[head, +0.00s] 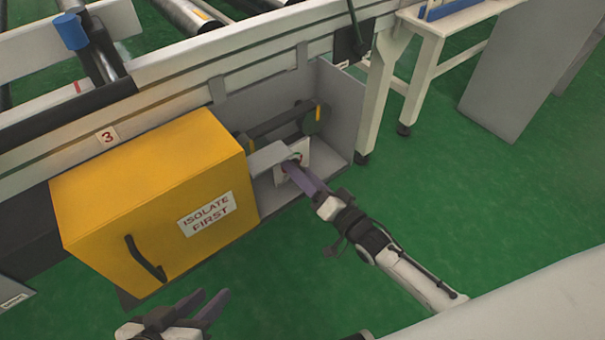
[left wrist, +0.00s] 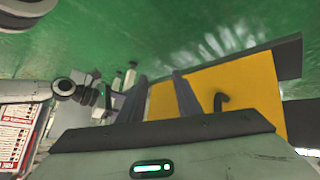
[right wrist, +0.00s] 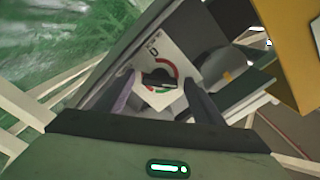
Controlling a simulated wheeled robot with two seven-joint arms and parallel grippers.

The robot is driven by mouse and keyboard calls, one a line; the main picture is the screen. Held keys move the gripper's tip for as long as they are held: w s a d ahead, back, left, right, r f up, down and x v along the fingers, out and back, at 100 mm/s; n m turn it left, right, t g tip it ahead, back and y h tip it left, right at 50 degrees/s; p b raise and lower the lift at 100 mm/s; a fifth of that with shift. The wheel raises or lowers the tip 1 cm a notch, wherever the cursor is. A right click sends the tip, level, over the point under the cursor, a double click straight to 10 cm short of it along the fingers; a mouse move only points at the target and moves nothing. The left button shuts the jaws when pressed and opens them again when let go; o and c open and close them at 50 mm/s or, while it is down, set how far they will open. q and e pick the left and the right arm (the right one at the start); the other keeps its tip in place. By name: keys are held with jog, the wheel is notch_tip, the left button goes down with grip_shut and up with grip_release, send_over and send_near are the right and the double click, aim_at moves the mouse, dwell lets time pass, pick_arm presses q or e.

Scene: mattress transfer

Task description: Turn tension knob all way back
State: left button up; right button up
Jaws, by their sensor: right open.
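The tension knob (right wrist: 158,84) is a dark knob on a white dial plate (right wrist: 153,52) with a red and green arc. In the right wrist view it lies between the two fingers of my right gripper (right wrist: 160,98), which is open; whether they touch it I cannot tell. In the head view my right gripper (head: 292,168) reaches the dial plate (head: 304,152) inside the grey recess and hides most of the knob. My left gripper (head: 205,302) is open and empty, low in front of the yellow box; its fingers also show in the left wrist view (left wrist: 160,88).
The yellow box (head: 140,185), with a black handle and an "ISOLATE FIRST" label, stands left of the recess. A grey side panel (head: 340,105) bounds the recess on the right. A belt and pulley (head: 285,125) sit behind the dial. Green floor is clear in front.

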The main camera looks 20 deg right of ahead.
jog(key=c, duration=1.1)
